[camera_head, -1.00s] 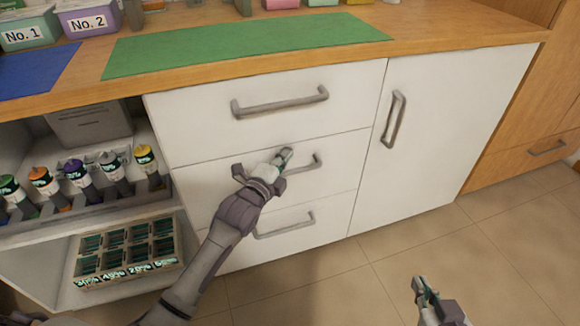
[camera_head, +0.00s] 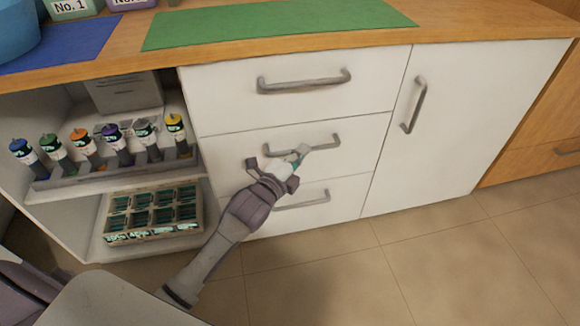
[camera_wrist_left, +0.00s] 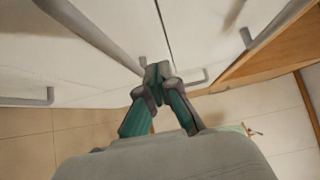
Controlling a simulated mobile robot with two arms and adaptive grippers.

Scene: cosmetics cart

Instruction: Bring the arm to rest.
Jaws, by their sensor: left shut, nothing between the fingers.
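My left arm reaches in from the bottom of the head view. Its gripper (camera_head: 302,152) is shut and empty, in front of the cabinet's middle drawer and close to that drawer's handle (camera_head: 325,142). I cannot tell whether it touches the handle. In the left wrist view, the two green-grey fingers (camera_wrist_left: 158,72) meet at their tips with nothing between them, and drawer fronts and handles lie beyond. My right gripper is not in the head view now.
A white cabinet has three closed drawers and a closed door (camera_head: 480,120). Left of them, open shelves hold several colored bottles (camera_head: 118,143) and a compartment box (camera_head: 155,215). A green mat (camera_head: 280,22) and blue mat (camera_head: 75,42) lie on the countertop. The tiled floor (camera_head: 440,255) is clear.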

